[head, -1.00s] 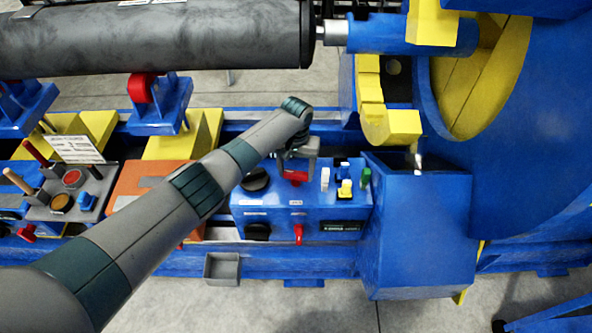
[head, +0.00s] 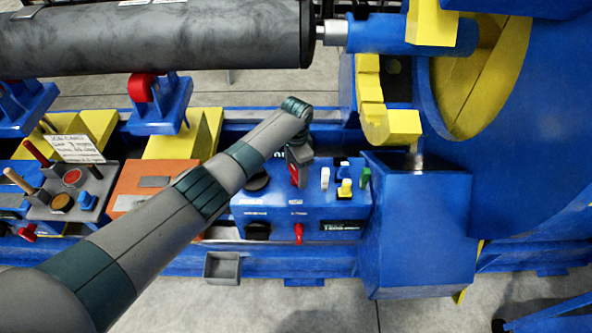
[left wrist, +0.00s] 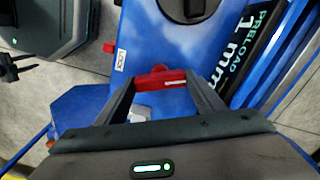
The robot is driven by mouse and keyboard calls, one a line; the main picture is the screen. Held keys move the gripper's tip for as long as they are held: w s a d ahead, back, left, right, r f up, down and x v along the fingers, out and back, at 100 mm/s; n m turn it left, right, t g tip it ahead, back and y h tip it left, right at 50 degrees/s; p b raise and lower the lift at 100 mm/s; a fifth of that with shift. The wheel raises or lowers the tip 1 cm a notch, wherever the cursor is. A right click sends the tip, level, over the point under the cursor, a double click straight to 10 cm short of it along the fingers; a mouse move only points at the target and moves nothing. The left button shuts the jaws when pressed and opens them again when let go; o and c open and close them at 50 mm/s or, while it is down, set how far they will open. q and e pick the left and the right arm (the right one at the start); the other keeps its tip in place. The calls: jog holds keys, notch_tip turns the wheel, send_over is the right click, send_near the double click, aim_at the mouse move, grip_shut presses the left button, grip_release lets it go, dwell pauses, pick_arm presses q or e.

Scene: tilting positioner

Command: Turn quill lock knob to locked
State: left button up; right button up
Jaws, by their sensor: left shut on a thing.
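The red quill lock knob (head: 293,175) sits on the upper part of the blue control box (head: 275,212). In the left wrist view the knob (left wrist: 160,78) is a red bar with a white line, held between two dark fingers. My left gripper (left wrist: 165,84) is shut on it. In the head view my left gripper (head: 298,160) reaches down over the box and partly hides the knob. The knob's bar runs nearly upright in the head view. A small white label (left wrist: 120,60) is close to the knob, its lettering too small to read surely. My right gripper is not in view.
White, yellow and green levers (head: 345,183) stand just right of the knob. Below it are a red lever (head: 298,233), a black knob (head: 257,231) and a dark display (head: 341,225). An orange panel (head: 145,182) lies left, and a blue housing (head: 418,220) stands right.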

aim_at(296, 172)
pick_arm(q)
jog(key=m, duration=0.5)
dwell(0.6)
jog(key=o, duration=1.1)
jog(key=shift+c, duration=0.2)
jog(key=shift+r, duration=0.15)
notch_tip(296, 172, up, 17)
jog(key=b, duration=0.3)
